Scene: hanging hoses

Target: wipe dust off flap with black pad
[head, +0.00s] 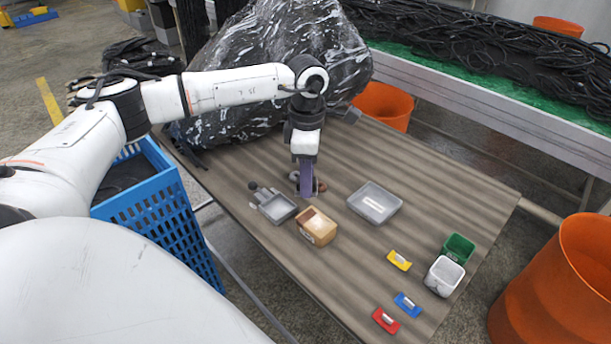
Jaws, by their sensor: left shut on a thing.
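My left gripper (307,190) points down over the middle of the table (440,215), with a purple part at its lower end. It is shut on a small dark thing (321,186) low at the tabletop, mostly hidden by the fingers. I cannot tell for sure that this is the black pad. A tan box (318,228) stands just in front of the gripper. Its top has a darker brown patch, which may be dust on the flap. The gripper is behind the box and apart from it. My right gripper is out of view.
A plastic-wrapped bulk (260,60) is behind.

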